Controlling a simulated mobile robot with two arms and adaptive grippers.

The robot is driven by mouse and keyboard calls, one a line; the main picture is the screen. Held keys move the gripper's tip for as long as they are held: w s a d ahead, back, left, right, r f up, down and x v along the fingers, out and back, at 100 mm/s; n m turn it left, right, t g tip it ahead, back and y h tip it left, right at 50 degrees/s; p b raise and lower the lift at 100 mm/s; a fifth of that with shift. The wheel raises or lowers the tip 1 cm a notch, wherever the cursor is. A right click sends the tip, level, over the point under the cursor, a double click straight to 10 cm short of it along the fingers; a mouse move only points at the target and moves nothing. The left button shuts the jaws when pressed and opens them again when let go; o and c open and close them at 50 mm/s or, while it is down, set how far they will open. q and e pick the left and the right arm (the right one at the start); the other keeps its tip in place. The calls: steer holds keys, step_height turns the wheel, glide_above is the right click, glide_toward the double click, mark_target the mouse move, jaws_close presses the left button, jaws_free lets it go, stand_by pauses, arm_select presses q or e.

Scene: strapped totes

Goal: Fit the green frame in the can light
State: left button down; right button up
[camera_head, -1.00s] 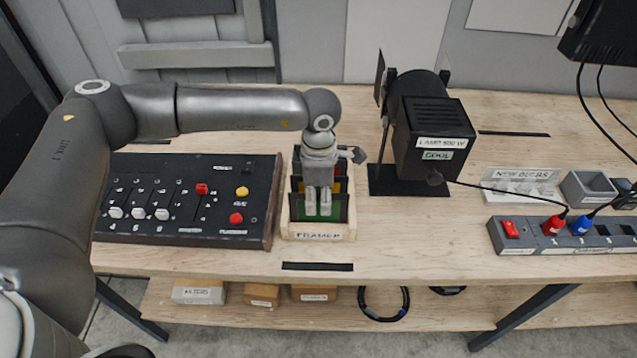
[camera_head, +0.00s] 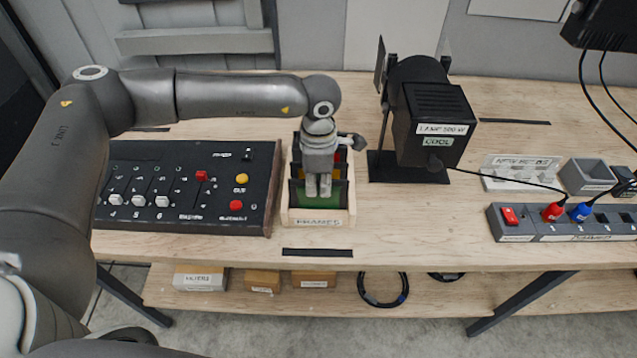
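The green frame (camera_head: 335,199) stands in the front of a small wooden box labelled FRAMES (camera_head: 318,221), with other coloured frames behind it, red and yellow among them. My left gripper (camera_head: 319,192) points down into this box, its fingers at the green frame's upper part and hiding some of it. The fingers look close together; whether they grip the frame is too small to tell. The can light (camera_head: 425,110) is a black lamp labelled LAMP 500 W and COOL, standing right of the box on a black base. My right gripper is out of view.
A black control panel (camera_head: 185,185) with sliders and buttons lies left of the box. Right of the lamp are a NEW BULBS rack (camera_head: 520,172), a grey bin (camera_head: 588,176) and a power strip (camera_head: 560,223) with red and blue plugs. A cable runs to the lamp.

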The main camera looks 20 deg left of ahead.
arm_select(q)
steer(key=shift+r, duration=0.1)
steer(key=shift+r+p, duration=1)
steer(key=shift+r, duration=1.9)
